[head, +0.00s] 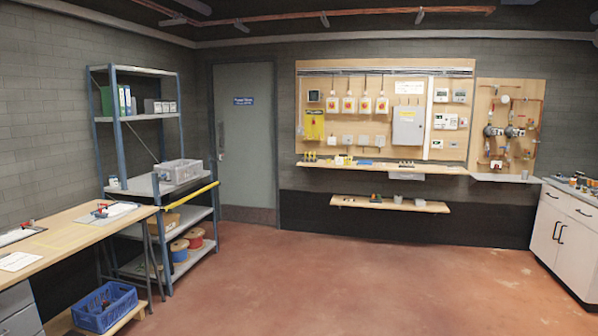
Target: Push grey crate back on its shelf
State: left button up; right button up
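A grey crate (179,171) sits on the middle shelf (143,187) of a blue-framed metal shelving unit at the left, by the back wall. The crate is near the right end of that shelf. I cannot tell exactly how far it reaches over the front edge. A yellow bar (190,194) runs along the front of the unit just below the crate. Neither of my grippers shows in the head view.
A wooden workbench (75,233) stands in front of the shelving at the left, with a blue basket (104,306) low beside it. Cable reels (179,249) sit on the lowest shelf. White cabinets (563,236) stand at the right. The red floor (350,280) between is clear.

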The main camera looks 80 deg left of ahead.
aim_at(197, 166)
jog(key=u, duration=3.6)
jog(key=i+u, duration=0.1)
jog(key=i+l+z, duration=0.1)
jog(key=i+z, duration=0.15)
jog(key=i, duration=0.35)
jog(key=i+z, duration=0.3)
jog(key=i, duration=0.25)
jog(key=i+j+z, duration=0.25)
jog(key=i, duration=0.35)
jog(key=i+j+z, duration=0.25)
jog(key=i, duration=0.3)
jog(key=i+u, duration=0.1)
jog(key=i, duration=0.35)
jog(key=i+l, duration=0.2)
jog(key=i, duration=0.25)
jog(key=i+l+u, duration=0.15)
jog(key=i, duration=0.3)
jog(key=i+l, duration=0.1)
jog(key=i, duration=0.35)
jog(key=i+l+u, duration=0.15)
jog(key=i, duration=0.3)
jog(key=i+j+u, duration=0.35)
jog(key=i, duration=0.5)
jog(key=i+u, duration=0.4)
jog(key=i, duration=0.45)
jog(key=i+l+u, duration=0.35)
jog(key=i, duration=0.5)
jog(key=i+u, duration=0.1)
jog(key=i, duration=0.55)
